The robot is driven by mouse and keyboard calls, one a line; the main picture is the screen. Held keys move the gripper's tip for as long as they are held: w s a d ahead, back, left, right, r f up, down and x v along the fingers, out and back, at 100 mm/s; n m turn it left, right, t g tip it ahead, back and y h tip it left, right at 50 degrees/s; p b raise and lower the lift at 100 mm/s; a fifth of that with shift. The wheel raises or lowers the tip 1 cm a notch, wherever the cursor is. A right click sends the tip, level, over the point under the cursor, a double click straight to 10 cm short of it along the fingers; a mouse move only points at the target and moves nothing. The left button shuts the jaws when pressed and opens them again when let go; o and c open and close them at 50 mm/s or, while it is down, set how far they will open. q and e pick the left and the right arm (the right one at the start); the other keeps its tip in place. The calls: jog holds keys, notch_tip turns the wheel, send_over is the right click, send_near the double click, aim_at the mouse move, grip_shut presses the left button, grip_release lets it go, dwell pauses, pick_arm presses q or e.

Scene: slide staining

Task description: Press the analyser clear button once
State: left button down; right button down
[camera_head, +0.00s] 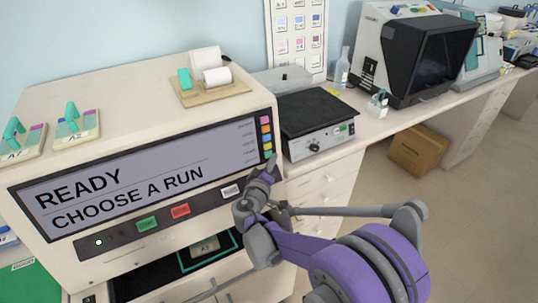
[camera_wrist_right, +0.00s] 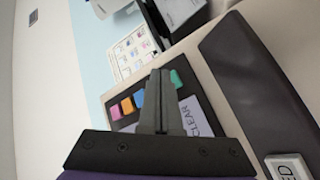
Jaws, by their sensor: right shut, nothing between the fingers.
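The analyser (camera_head: 150,110) has a wide screen (camera_head: 130,180) reading "READY CHOOSE A RUN". A column of small coloured buttons (camera_head: 265,128) runs down the screen's right edge. In the right wrist view the green button (camera_wrist_right: 178,80) at the end of that row lies beside the label "CLEAR" (camera_wrist_right: 196,116). My right gripper (camera_head: 271,164) is shut and empty, its tips near the lower end of the column. In the wrist view its fingers (camera_wrist_right: 159,82) partly cover the row beside the green button. I cannot tell whether they touch the panel. My left gripper is not in view.
Green, red and white buttons (camera_head: 180,211) sit below the screen. An open bay (camera_head: 150,282) below holds a tray marked A3. A hotplate (camera_head: 316,112) stands right of the analyser. Slide holders (camera_head: 77,124) and a roll stand (camera_head: 210,92) sit on top.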

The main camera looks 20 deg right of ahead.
jog(key=shift+s+d+r, duration=0.1)
jog(key=shift+s+r, duration=0.05)
jog(key=shift+s, duration=0.65)
jog(key=shift+s+d+r, duration=0.15)
jog(key=shift+s+r, duration=0.05)
jog(key=shift+s, duration=0.65)
jog(key=shift+s+d+r, duration=0.1)
jog(key=shift+s+r, duration=0.05)
jog(key=shift+s, duration=0.65)
jog(key=s+d+f+m+g+y, duration=0.1)
jog(key=s+f+m+g+y, duration=0.3)
jog(key=s, duration=1)
jog(key=s+a+f+g+y, duration=0.4)
jog(key=s+a, duration=0.5)
jog(key=s, duration=0.4)
jog(key=f+y, duration=0.1)
jog(key=y, duration=0.1)
jog(key=shift+y, duration=0.3)
jog(key=shift+f, duration=0.1)
